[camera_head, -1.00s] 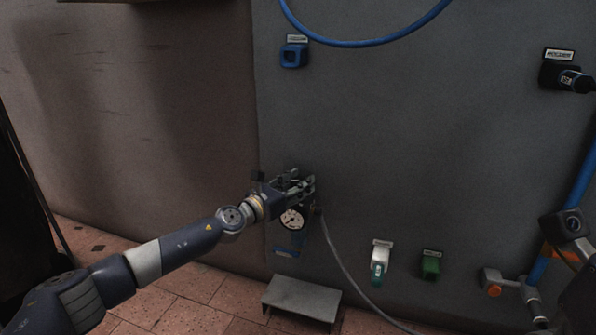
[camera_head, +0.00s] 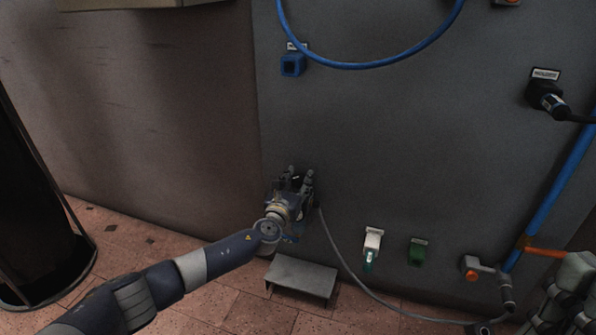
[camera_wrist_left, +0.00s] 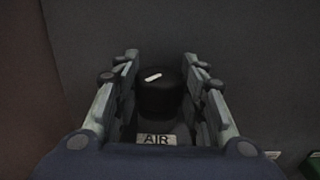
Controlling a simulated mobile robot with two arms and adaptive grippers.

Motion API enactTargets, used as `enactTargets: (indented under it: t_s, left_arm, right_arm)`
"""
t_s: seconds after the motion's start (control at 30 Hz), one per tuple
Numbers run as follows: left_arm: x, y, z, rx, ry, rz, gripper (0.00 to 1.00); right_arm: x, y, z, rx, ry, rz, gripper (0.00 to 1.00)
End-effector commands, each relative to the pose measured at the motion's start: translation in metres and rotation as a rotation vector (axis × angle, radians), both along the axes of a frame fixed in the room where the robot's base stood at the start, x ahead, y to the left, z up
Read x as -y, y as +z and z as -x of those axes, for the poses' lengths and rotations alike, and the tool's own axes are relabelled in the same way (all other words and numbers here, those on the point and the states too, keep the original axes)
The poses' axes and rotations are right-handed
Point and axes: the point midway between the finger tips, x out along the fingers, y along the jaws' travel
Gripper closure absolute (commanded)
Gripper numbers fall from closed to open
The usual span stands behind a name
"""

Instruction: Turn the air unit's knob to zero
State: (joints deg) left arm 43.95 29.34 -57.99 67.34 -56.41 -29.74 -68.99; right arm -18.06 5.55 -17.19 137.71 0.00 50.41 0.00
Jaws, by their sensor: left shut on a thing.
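The air unit's knob (camera_wrist_left: 158,97) is a black round knob with a white mark on its top, seen in the left wrist view. The mark lies near level, its right end slightly raised. My left gripper (camera_wrist_left: 159,90) has one finger on each side of the knob and is shut on it. A label reading AIR (camera_wrist_left: 157,139) shows just below the knob. In the head view my left gripper (camera_head: 295,181) is at the air unit on the grey panel, and my wrist hides most of the unit, including its gauge. My right gripper (camera_head: 568,295) shows partly at the lower right edge; its jaws are unclear.
A grey step (camera_head: 302,277) juts out below the unit. A grey hose (camera_head: 345,265) runs from the unit down to the right. White (camera_head: 372,240) and green (camera_head: 417,252) fittings and a blue socket (camera_head: 292,65) sit on the panel. A blue hose (camera_head: 375,65) loops above.

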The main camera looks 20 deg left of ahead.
Motion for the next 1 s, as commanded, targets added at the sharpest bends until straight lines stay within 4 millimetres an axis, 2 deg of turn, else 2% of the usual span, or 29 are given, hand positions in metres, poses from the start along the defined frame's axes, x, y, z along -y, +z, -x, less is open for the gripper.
enactTargets:
  t_s: [0.4,0.7,1.0]
  left_arm:
    - [0.005,0.0,0.0,-0.004,0.278,0.004,0.86]
    - [0.005,-0.003,-0.001,-0.001,0.518,0.002,0.86]
    - [0.004,-0.002,-0.001,0.001,0.651,-0.001,0.86]
  right_arm:
    - [0.001,0.025,0.002,-0.02,0.001,-0.002,1.0]
    - [0.001,0.01,0.002,-0.019,0.002,-0.001,1.0]
    - [0.0,-0.003,0.002,-0.021,0.002,-0.002,1.0]
